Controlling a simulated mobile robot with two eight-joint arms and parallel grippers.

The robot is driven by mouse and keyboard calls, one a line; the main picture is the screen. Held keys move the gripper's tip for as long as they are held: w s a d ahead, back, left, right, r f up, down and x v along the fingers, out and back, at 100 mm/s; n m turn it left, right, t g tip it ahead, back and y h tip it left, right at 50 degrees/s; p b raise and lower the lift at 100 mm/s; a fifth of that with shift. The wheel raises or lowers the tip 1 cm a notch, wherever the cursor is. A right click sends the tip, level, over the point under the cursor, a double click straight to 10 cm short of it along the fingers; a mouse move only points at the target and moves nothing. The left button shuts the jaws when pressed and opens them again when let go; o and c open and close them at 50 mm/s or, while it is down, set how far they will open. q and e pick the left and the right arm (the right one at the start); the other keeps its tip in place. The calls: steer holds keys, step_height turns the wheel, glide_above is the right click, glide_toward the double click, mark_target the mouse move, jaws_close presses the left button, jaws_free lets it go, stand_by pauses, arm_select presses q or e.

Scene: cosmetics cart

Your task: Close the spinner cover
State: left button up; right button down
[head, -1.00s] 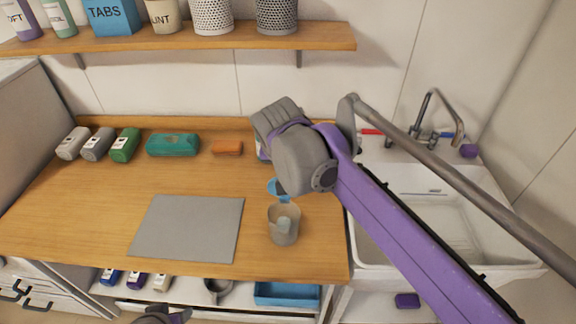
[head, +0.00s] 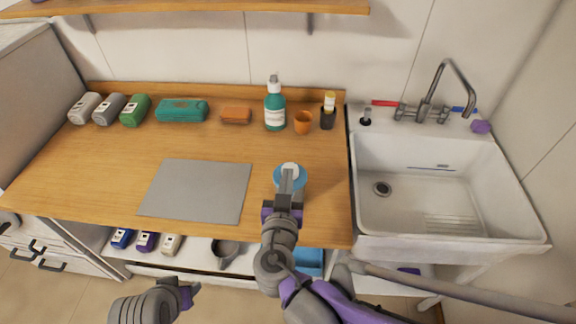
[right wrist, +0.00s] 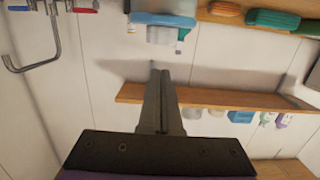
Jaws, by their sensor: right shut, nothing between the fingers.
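The spinner stands at the front right of the wooden counter. Its blue cover (head: 278,177) with a pale top lies over the cup, looking level and closed or nearly so; my gripper hides its front and most of the cup. My right gripper (head: 288,182) is shut and empty, its fingertips above or touching the cover; I cannot tell which. In the right wrist view the shut fingers (right wrist: 163,98) point toward the wall, below a blue rim (right wrist: 165,19) that looks like the cover. My left gripper (head: 188,293) is low in front of the counter, its jaws unclear.
A grey mat (head: 195,190) lies left of the spinner. A teal pump bottle (head: 275,110), orange cup (head: 304,123) and dark bottle (head: 327,116) stand behind it. A white sink (head: 440,250) is to the right. A wall shelf (head: 190,8) runs above.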

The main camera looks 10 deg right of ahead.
arm_select(q)
steer(key=f+b, duration=0.1)
steer(key=s+f+b, duration=0.1)
steer(key=f, duration=0.1)
steer(key=f+b, duration=0.1)
steer(key=f, duration=0.1)
steer(key=shift+s, duration=0.25)
arm_select(e)
step_height(320, 180, down, 6)
steer(key=s+t, duration=0.1)
steer(key=s, duration=0.1)
steer(key=shift+a, duration=0.3)
